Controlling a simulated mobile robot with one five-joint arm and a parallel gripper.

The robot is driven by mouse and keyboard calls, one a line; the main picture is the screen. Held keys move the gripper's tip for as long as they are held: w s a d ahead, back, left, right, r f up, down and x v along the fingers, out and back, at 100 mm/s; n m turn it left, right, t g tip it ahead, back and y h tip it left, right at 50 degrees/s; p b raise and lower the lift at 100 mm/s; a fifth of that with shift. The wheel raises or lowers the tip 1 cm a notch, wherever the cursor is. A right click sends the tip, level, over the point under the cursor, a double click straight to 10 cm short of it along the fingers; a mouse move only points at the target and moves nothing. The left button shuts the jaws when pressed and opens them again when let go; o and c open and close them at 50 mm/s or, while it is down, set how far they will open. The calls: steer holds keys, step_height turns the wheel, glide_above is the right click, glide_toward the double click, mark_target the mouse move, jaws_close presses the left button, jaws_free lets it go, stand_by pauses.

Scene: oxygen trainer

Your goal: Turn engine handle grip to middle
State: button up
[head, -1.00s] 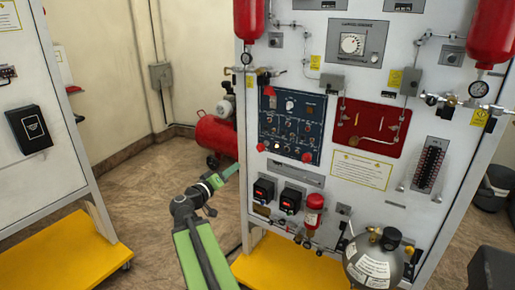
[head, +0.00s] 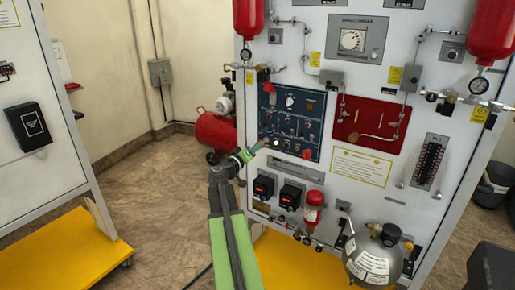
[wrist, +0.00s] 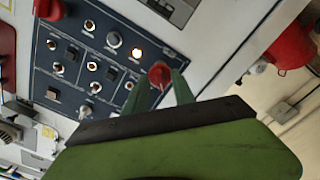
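The engine handle grip appears to be the round red knob (wrist: 159,73) at the edge of the dark blue switch panel (wrist: 75,72). It sits close to a lit lamp in the wrist view. My gripper (wrist: 161,88) is open, with one green finger on each side of the red knob. I cannot tell whether either finger touches it. In the head view my gripper (head: 255,149) reaches the lower left edge of the blue panel (head: 291,120) and hides the knob there.
Several switches and knobs lie close beside my fingers. Two black boxes with red displays (head: 264,187) are just below my gripper. A red extinguisher (head: 313,206) and a grey tank (head: 374,256) stand lower right. Floor to the left is clear.

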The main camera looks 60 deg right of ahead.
jaws_close()
steer(key=shift+m, duration=4.4)
